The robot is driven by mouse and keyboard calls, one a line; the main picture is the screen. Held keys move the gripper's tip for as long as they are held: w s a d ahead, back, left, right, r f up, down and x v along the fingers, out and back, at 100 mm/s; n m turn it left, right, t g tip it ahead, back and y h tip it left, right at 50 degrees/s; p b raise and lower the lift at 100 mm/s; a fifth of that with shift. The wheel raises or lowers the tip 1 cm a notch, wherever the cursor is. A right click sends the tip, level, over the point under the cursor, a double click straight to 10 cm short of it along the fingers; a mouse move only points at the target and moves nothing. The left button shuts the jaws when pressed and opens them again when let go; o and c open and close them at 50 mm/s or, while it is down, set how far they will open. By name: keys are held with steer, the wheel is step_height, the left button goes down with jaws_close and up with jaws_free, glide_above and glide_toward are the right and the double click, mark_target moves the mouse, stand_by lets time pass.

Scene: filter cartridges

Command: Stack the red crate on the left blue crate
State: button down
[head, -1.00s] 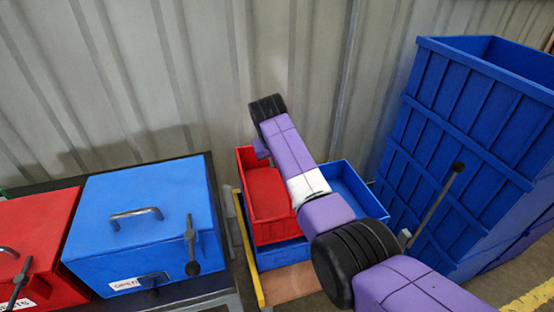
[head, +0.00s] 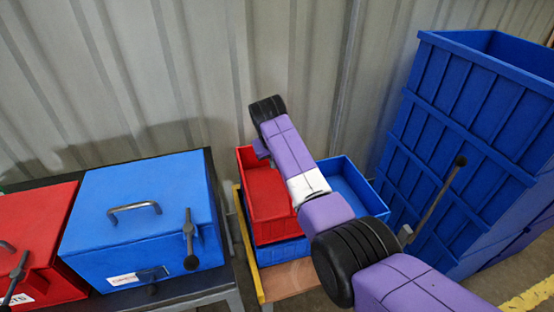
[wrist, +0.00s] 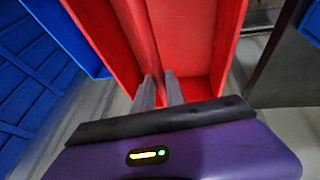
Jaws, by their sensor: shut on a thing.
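The red crate (head: 268,190) is upright over the left blue crate (head: 282,253), whose front wall shows below it. I cannot tell whether the red crate rests on the blue rim or hangs just above it. In the wrist view, my gripper (wrist: 160,88) is shut on a wall of the red crate (wrist: 200,40), one finger on each side. In the head view my own arm hides the fingers and part of the red crate. A second blue crate (head: 350,182) stands right beside, partly behind my arm.
The crates stand on a low wooden platform (head: 285,280) with a yellow edge rail (head: 247,250). A blue lidded box (head: 140,220) and a red one (head: 40,240) stand on a dark bench at left. A tall blue crate stack (head: 460,140) stands at right. A corrugated wall is behind.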

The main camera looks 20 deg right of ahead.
steer(key=shift+f+b, duration=0.9)
steer(key=shift+f, duration=0.5)
steer(key=c, duration=1.3)
jaws_free()
steer(key=shift+f, duration=0.15)
steer(key=v, duration=0.8)
